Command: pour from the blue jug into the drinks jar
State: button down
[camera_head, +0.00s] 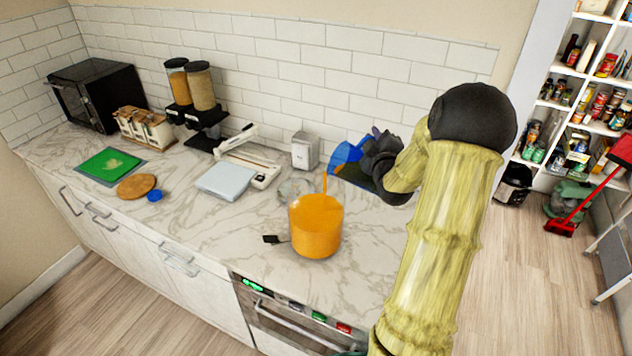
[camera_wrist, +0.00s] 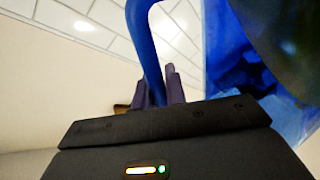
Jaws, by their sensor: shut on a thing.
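The blue jug (camera_head: 346,154) is tilted over the counter, its mouth toward the left. My gripper (camera_head: 378,147) is shut on its handle, at the right of the jug. In the wrist view the blue handle (camera_wrist: 148,45) runs between my gripper's fingers (camera_wrist: 160,90), and the jug's translucent blue body (camera_wrist: 232,50) fills the right side. The drinks jar (camera_head: 316,230) stands upright on the counter below and left of the jug. It looks full of orange liquid nearly to its rim. A thin orange streak (camera_head: 325,184) shows above the jar, below the jug's mouth.
A clear round lid or bowl (camera_head: 293,188) lies behind the jar. A metal napkin box (camera_head: 305,150), a white slicer or scale (camera_head: 228,178) and cereal dispensers (camera_head: 195,95) stand farther back. A blue cap (camera_head: 155,195) lies near a round wooden board (camera_head: 136,186).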

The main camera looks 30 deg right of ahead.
jog(key=shift+w+a+r+n+p, duration=0.2)
jog(key=shift+a+r+n+p, duration=0.35)
jog(key=shift+r+p, duration=0.2)
dwell(1.2)
jog(key=shift+w+a+n, duration=0.2)
jog(key=shift+a+n, duration=0.2)
jog(key=shift+n, duration=0.15)
dwell(1.7)
jog(key=shift+s+d+f+m, duration=0.15)
jog(key=shift+s+d+m, duration=0.05)
jog(key=shift+d+m, duration=0.3)
jog(key=f+m+b, duration=0.1)
jog(key=d+f+b, duration=0.1)
jog(key=b, duration=0.1)
jog(key=shift+s+d+f+m, duration=0.25)
jog(key=shift+s+m, duration=0.1)
jog(key=shift+m, duration=0.05)
jog(key=shift+d+r+m, duration=0.15)
jog(key=shift+d+m, duration=0.1)
jog(key=shift+m, duration=0.15)
jog(key=shift+r, duration=0.15)
